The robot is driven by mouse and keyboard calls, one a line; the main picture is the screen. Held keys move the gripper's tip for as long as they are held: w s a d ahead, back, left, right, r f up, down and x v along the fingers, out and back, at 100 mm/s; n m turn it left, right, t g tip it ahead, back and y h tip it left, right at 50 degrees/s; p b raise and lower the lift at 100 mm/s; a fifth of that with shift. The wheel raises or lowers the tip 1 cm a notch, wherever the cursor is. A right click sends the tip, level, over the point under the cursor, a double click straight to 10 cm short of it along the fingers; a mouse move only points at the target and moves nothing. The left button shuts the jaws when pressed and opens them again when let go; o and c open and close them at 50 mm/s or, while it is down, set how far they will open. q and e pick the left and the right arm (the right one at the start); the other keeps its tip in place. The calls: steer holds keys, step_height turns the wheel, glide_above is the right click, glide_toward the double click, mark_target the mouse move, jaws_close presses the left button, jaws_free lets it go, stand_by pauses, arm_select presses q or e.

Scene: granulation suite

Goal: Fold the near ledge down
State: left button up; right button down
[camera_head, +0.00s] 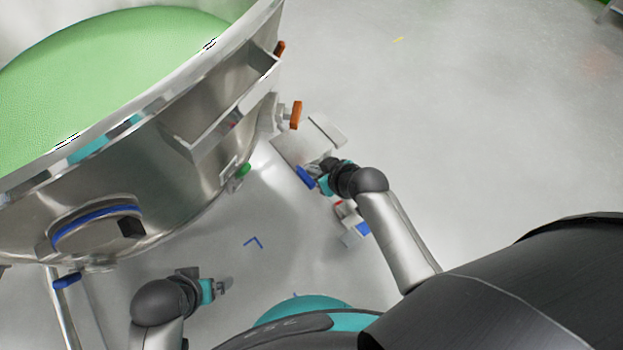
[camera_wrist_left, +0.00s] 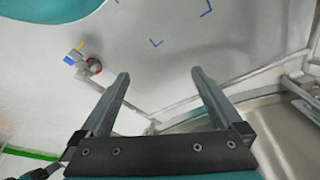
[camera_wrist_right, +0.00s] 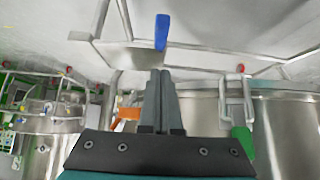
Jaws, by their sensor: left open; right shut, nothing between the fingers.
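A light grey flat plate (camera_head: 296,148) stands out beside the steel vessel, with a blue tab (camera_head: 305,177) at its near end; I take this to be the near ledge, though I cannot be sure. My right gripper (camera_head: 318,170) is shut and empty, close beside the blue tab in the head view. In the right wrist view the blue tab (camera_wrist_right: 161,32) shows just beyond the closed fingertips (camera_wrist_right: 160,75); I cannot tell whether they touch. My left gripper (camera_head: 226,284) is open and empty, low over the floor near the vessel; its spread fingers show in the left wrist view (camera_wrist_left: 160,75).
The large steel vessel (camera_head: 170,170) with green contents fills the upper left. The floor at the right (camera_head: 470,130) is clear.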

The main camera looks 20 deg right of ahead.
mark_target(305, 177)
steer(key=f+b, duration=0.1)
steer(key=w+f, duration=0.1)
steer(key=f+b, duration=0.1)
steer(key=shift+w+a+f+b, duration=0.25)
steer(key=shift+w+b, duration=0.05)
steer(key=shift+f, duration=0.2)
steer(key=shift+f+b, duration=0.7)
arm_select(q)
step_height(305, 177, up, 8)
steer(key=w+d+t, duration=0.1)
steer(key=t, duration=0.1)
steer(key=shift+w+h, duration=0.3)
steer(key=shift+w, duration=0.05)
arm_select(e)
steer(key=shift+f, duration=0.2)
arm_select(q)
steer(key=shift+d, duration=0.1)
arm_select(e)
steer(key=shift+s, duration=0.1)
